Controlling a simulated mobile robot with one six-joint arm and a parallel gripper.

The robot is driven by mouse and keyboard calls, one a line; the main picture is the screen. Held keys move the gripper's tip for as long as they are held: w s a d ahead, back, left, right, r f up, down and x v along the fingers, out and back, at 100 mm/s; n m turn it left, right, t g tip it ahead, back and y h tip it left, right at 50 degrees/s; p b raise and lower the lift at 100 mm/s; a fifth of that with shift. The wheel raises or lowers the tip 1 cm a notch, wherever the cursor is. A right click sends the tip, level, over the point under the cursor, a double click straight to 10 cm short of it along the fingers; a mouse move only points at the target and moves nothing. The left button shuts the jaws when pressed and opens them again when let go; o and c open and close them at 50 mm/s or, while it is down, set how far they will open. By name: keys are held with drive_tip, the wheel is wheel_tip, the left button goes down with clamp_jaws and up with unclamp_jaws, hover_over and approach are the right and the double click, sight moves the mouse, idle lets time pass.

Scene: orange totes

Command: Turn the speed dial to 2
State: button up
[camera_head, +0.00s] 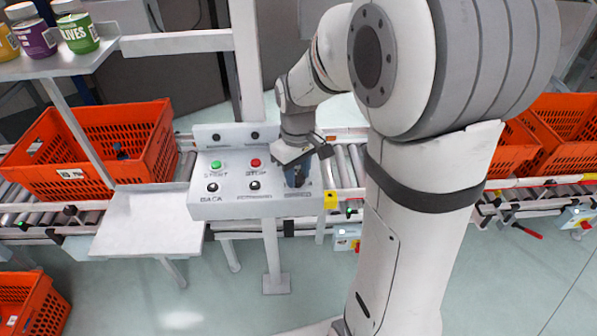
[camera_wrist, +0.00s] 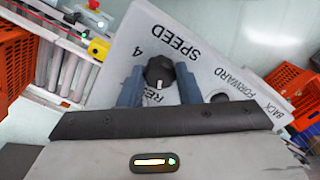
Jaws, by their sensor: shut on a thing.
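The speed dial (camera_wrist: 159,68) is a round black knob on the white control panel (camera_wrist: 135,35). A short white mark shows at its lower edge in the wrist view. The word SPEED and a figure 4 appear upside down beside it; the other figures are hidden or unreadable. My gripper (camera_wrist: 160,88) has its two blue-grey fingers on either side of the dial, shut on it. In the head view, my gripper (camera_head: 297,174) reaches down to the right end of the control panel (camera_head: 234,184) and hides the dial.
The panel also carries a green button (camera_head: 215,165), a red button (camera_head: 255,162) and several black knobs. A roller conveyor (camera_head: 345,168) runs behind it. Orange totes stand at left (camera_head: 95,140) and right (camera_head: 560,130). A shelf with jars (camera_head: 78,33) is at upper left.

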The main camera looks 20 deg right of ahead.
sight(298, 176)
idle(0.5)
drive_tip(key=o, duration=1)
drive_tip(key=shift+c, duration=0.2)
drive_tip(key=shift+r, duration=0.1)
wheel_tip(298, 176, up, 8)
drive_tip(key=shift+f, duration=0.2)
drive_tip(key=s+m+t, duration=0.2)
drive_tip(key=s+m, duration=0.3)
drive_tip(key=s, duration=0.9)
drive_tip(key=shift+s+d+f+t, duration=0.2)
drive_tip(key=shift+s+f+t, duration=0.2)
drive_tip(key=shift+f, duration=0.05)
